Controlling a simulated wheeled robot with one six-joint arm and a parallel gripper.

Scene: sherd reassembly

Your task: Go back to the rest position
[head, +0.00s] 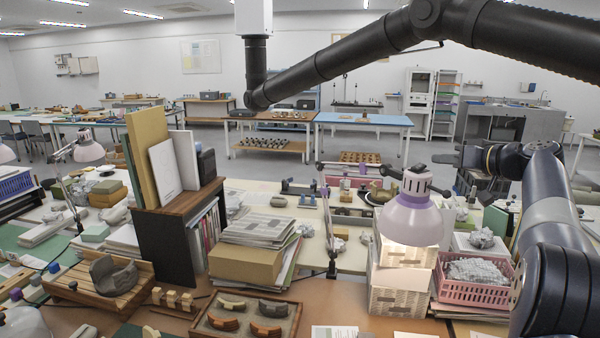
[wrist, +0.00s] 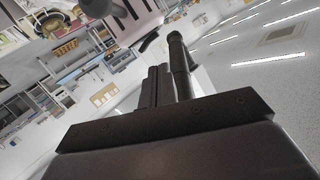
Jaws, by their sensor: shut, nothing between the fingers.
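My gripper (head: 445,158) is raised at the right in the head view, above and behind the purple lamp, pointing left and clear of the tables. It also shows in the wrist view (wrist: 168,60), its two dark fingers close together with nothing held. A grey, partly built curved vessel (head: 125,278) sits on a slatted wooden stand (head: 146,293) at the lower left. Several curved sherds, grey and orange-brown, lie in a shallow wooden tray (head: 207,331) at the front; one is a grey sherd (head: 231,304).
A purple desk lamp (head: 412,220) stands below my gripper, near white boxes (head: 396,298) and a pink basket (head: 480,275). A black jointed tube (head: 370,62) spans overhead. A dark shelf of books (head: 160,240) and stacked papers (head: 258,230) fill the middle left.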

